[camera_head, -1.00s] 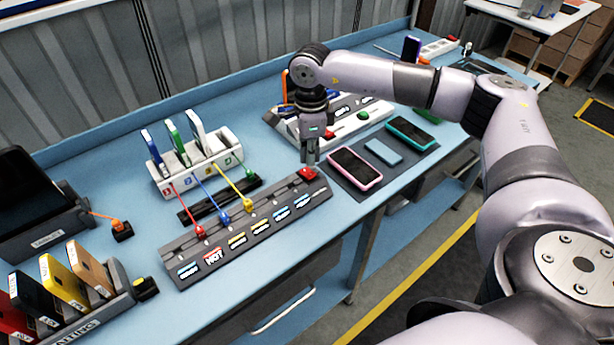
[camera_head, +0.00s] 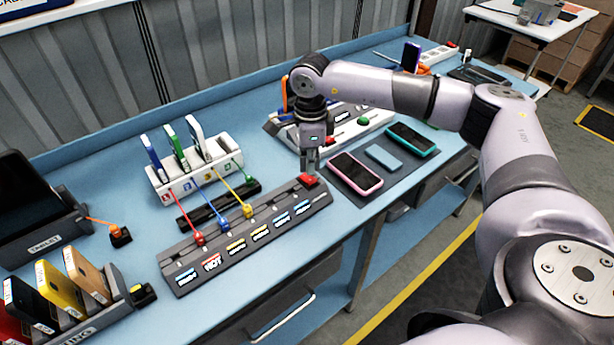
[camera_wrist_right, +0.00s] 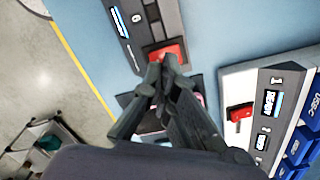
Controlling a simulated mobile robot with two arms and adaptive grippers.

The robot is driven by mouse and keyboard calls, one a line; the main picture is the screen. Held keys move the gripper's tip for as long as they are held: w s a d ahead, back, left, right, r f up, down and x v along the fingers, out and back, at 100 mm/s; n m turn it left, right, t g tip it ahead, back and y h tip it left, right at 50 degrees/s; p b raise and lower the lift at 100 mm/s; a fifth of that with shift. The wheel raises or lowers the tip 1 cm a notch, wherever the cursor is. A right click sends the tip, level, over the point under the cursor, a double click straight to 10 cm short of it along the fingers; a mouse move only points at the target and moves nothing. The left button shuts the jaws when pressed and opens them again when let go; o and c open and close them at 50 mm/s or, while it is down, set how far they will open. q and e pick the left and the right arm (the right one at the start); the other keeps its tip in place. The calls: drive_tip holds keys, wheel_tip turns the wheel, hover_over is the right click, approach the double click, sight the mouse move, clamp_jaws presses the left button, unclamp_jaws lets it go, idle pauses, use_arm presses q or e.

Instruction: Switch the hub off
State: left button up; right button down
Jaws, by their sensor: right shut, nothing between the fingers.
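The hub (camera_head: 290,229) is a long dark grey strip on the blue bench, with a row of lit labels along its front. One label is red and reads HOT. A red switch (camera_head: 308,181) sits at its right end, and it also shows in the wrist view (camera_wrist_right: 166,50). My right gripper (camera_head: 311,171) points down over the switch with its fingers shut and empty. In the wrist view the fingertips (camera_wrist_right: 168,62) overlap the switch's edge. I cannot tell whether they press on it. My left gripper is not in view.
A white stand (camera_head: 180,182) with upright phones is behind the hub, its coloured cables leading to the hub. A pink-edged phone (camera_head: 354,172) and a teal one (camera_head: 412,138) lie on a dark mat to the right. A white panel (camera_head: 350,125) stands behind my gripper.

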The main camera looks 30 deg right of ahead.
sight(310, 180)
drive_tip(key=shift+s+f+b, duration=0.1)
drive_tip(key=shift+f+b, duration=1.05)
drive_tip(key=shift+f, duration=0.3)
idle(1.0)
drive_tip(key=shift+r+p, duration=0.6)
drive_tip(key=shift+r, duration=0.15)
drive_tip(key=shift+r+p, duration=1.6)
drive_tip(key=shift+r, duration=1.2)
drive_tip(key=shift+f, duration=0.15)
